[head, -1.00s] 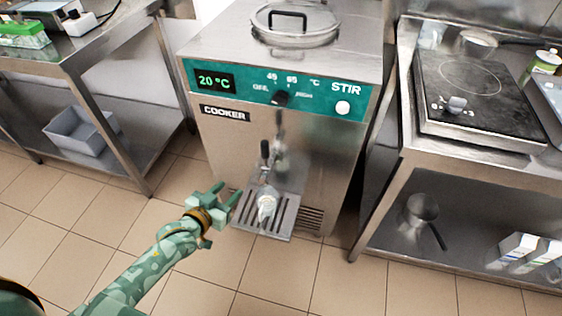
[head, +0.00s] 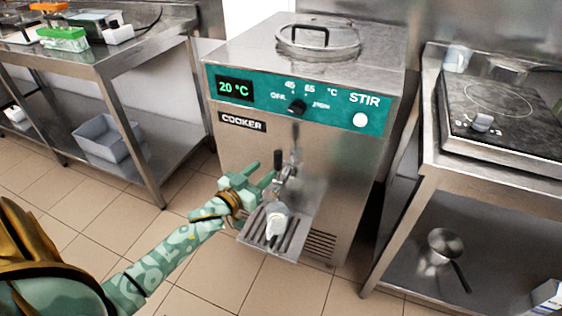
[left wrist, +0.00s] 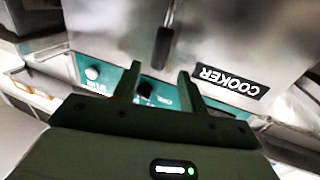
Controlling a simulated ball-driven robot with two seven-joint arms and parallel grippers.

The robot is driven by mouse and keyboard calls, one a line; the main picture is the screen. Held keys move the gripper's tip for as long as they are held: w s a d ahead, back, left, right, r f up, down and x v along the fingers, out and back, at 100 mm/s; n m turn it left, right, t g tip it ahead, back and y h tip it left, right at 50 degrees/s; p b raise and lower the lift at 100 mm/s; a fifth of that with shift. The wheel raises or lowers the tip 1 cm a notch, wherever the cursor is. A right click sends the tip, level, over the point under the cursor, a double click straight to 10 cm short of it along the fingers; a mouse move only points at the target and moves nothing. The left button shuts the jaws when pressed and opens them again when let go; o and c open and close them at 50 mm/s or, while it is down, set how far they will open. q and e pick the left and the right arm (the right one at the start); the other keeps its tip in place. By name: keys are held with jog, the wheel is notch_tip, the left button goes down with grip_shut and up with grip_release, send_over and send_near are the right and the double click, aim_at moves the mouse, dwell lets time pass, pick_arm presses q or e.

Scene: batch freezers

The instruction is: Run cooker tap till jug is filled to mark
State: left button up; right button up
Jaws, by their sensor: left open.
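The cooker (head: 355,150) is a steel box with a teal panel reading 20 °C. Its tap (head: 287,172) sticks out of the front and has a black handle (head: 278,159) standing upright. A small, pale jug (head: 277,222) stands on the slotted drip tray (head: 292,245) below the tap; its mark and level are too small to read. My left gripper (head: 262,174) is open, just left of the tap handle. In the left wrist view the black handle (left wrist: 162,48) lies just beyond the gap between my open fingertips (left wrist: 159,73). My right gripper is out of view.
A steel bench (head: 100,62) with a grey bin (head: 105,138) on its lower shelf stands at left. At right, another bench carries a hot plate (head: 505,105), with a saucepan (head: 443,243) on the shelf below. The tiled floor before the cooker is clear.

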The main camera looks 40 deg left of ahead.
aim_at(275, 161)
pick_arm(q)
jog(key=w+b, duration=0.2)
jog(key=w, duration=0.4)
jog(key=shift+w+f, duration=0.15)
jog(key=shift+w, duration=0.25)
jog(key=shift+w+d, duration=0.1)
jog(key=shift+w, duration=0.45)
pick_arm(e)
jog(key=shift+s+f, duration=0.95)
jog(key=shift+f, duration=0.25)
